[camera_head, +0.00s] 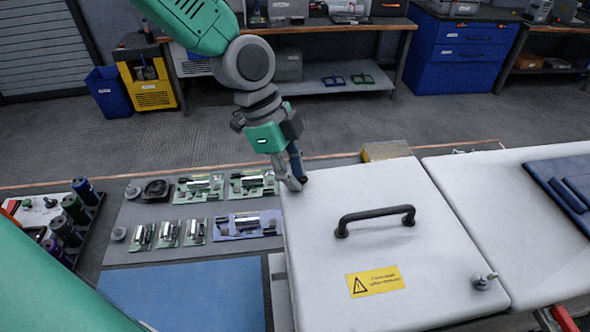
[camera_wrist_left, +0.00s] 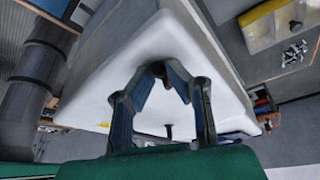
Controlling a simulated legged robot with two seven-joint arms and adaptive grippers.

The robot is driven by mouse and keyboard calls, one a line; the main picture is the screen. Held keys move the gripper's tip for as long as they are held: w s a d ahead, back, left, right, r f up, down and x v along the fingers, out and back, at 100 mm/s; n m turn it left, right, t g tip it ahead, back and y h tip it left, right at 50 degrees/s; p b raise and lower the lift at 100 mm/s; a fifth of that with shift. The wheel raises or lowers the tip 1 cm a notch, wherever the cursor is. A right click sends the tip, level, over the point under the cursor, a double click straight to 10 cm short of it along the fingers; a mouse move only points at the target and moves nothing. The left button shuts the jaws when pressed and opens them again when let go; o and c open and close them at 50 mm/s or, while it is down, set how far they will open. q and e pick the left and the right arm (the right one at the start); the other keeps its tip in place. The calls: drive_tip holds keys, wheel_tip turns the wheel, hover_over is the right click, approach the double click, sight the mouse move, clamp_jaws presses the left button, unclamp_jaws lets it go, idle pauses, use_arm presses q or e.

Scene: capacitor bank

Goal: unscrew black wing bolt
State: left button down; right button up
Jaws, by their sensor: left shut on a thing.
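The black wing bolt (camera_head: 304,179) is at the far left corner of the white panel (camera_head: 330,230). It is mostly hidden by my left gripper (camera_head: 296,183), which reaches down to that corner. In the left wrist view the dark bolt (camera_wrist_left: 157,68) sits between the two blue-grey fingertips, close to the panel's edge. My left gripper is shut on it. The bolt's wings and thread cannot be made out. My right gripper is in neither view.
The panel carries a black handle (camera_head: 376,218), a yellow warning label (camera_head: 375,281) and a silver fastener (camera_head: 484,281) near its front right corner. Several packaged components (camera_head: 200,188) lie to the left, with a blue mat (camera_head: 185,295) in front. A yellow tray (camera_head: 386,151) stands behind the panel.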

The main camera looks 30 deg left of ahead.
use_arm(q)
drive_tip(key=c, duration=1.6)
unclamp_jaws()
drive_tip(key=shift+r, duration=0.1)
drive_tip(key=v, duration=1.1)
drive_tip(key=shift+w+a+r, duration=0.1)
drive_tip(key=shift+a+r, duration=0.2)
